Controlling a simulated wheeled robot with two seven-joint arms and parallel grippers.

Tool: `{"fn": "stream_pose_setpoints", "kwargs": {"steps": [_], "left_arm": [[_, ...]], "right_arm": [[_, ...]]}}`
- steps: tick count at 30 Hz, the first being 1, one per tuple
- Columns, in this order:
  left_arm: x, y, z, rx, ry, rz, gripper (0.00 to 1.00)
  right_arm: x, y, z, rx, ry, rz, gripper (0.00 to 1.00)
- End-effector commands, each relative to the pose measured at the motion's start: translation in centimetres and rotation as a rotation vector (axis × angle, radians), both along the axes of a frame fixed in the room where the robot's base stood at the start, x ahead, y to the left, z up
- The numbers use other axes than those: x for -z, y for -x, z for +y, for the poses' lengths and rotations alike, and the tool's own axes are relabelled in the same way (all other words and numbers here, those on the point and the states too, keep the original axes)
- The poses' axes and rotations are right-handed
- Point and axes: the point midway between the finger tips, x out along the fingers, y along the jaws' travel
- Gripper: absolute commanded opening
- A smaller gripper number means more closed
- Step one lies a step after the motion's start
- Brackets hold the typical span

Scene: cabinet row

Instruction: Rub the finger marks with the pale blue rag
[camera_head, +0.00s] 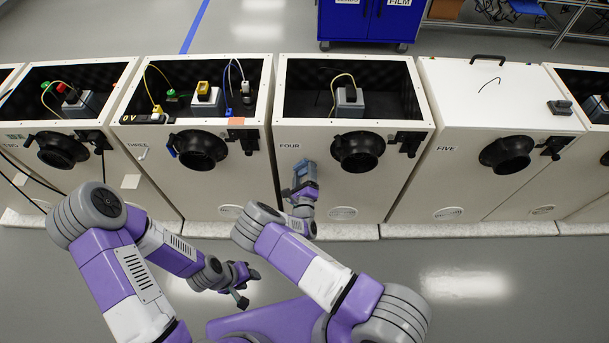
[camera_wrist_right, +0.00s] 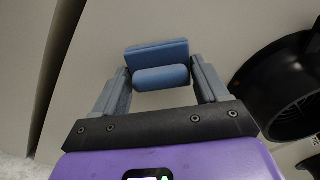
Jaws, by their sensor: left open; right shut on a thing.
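The pale blue rag (camera_wrist_right: 158,55) shows in the right wrist view as a folded blue pad with a rounded roll below it. My right gripper (camera_wrist_right: 162,82) is shut on it, one finger at each side. In the head view my right gripper (camera_head: 304,178) is at the front of the cabinet marked FOUR (camera_head: 300,205), left of its round black port. The rag is close to the pale panel; I cannot tell whether it touches. No finger marks can be made out. My left gripper (camera_head: 241,289) is open and empty, low over the floor before cabinet THREE.
A black round port (camera_head: 357,152) juts out just right of my right gripper, with a black latch (camera_head: 408,142) beside it. Cabinet THREE (camera_head: 150,160) stands left and cabinet FIVE (camera_head: 455,185), lid closed, right. A pale ledge (camera_head: 460,229) runs along their base. The floor in front is clear.

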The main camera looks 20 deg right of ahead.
Motion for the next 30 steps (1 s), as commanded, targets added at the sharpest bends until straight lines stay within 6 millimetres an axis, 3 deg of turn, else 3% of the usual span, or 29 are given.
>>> {"fn": "stream_pose_setpoints", "kwargs": {"steps": [16,30], "left_arm": [[0.1,0.0,0.0,0.000,0.000,0.000,0.44],[-1.3,0.0,0.0,0.000,0.000,0.000,0.44]], "right_arm": [[0.0,-0.6,-0.5,0.001,0.002,0.001,0.49],[-0.1,0.6,-3.9,0.000,0.003,0.001,0.49]]}}
